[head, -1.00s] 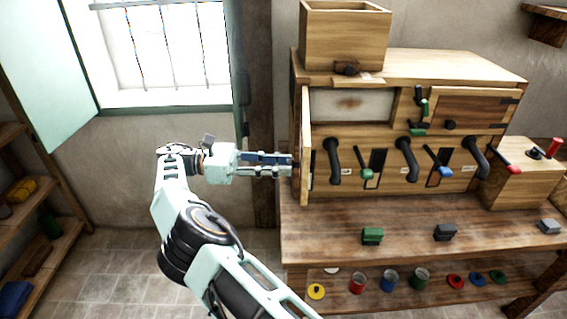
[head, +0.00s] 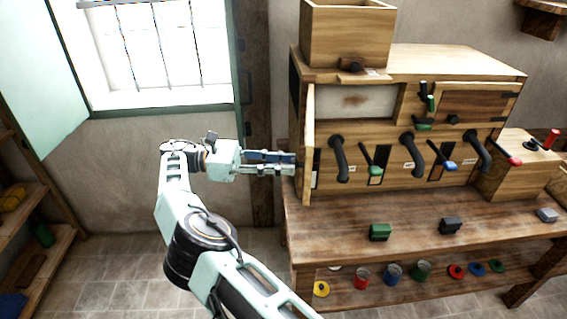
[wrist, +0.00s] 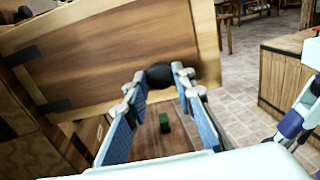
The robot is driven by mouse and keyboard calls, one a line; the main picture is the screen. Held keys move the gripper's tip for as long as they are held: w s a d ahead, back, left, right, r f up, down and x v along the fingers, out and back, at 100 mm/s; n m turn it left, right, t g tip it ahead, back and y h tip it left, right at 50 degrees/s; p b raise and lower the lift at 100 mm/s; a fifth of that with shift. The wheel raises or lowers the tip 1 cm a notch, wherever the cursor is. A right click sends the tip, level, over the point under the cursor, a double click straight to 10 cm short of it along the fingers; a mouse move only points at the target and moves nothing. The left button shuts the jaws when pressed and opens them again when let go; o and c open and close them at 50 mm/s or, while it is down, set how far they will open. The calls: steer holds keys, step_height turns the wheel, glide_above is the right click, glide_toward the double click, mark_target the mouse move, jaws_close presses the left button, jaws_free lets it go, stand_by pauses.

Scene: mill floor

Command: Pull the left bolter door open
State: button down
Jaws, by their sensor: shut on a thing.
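The left bolter door (head: 309,150) stands swung out from the wooden bolter cabinet (head: 440,62), seen nearly edge-on in the head view. A pale, stained panel (head: 380,100) shows in the opening behind it. In the wrist view the door's wooden face (wrist: 100,60) fills the upper left, tilted, with dark hinge straps and a round black knob (wrist: 159,75). My gripper (head: 295,164) is at the door's left side in the head view, its fingers shut on the knob.
The right bolter door (head: 485,101) is closed. Black spouts and coloured levers line the cabinet front. Left of the door, the floor (head: 120,270) before the wall is clear.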

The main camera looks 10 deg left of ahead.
stand_by(0.3)
steer(key=c, duration=1.6)
jaws_free()
step_height(320, 180, up, 10)
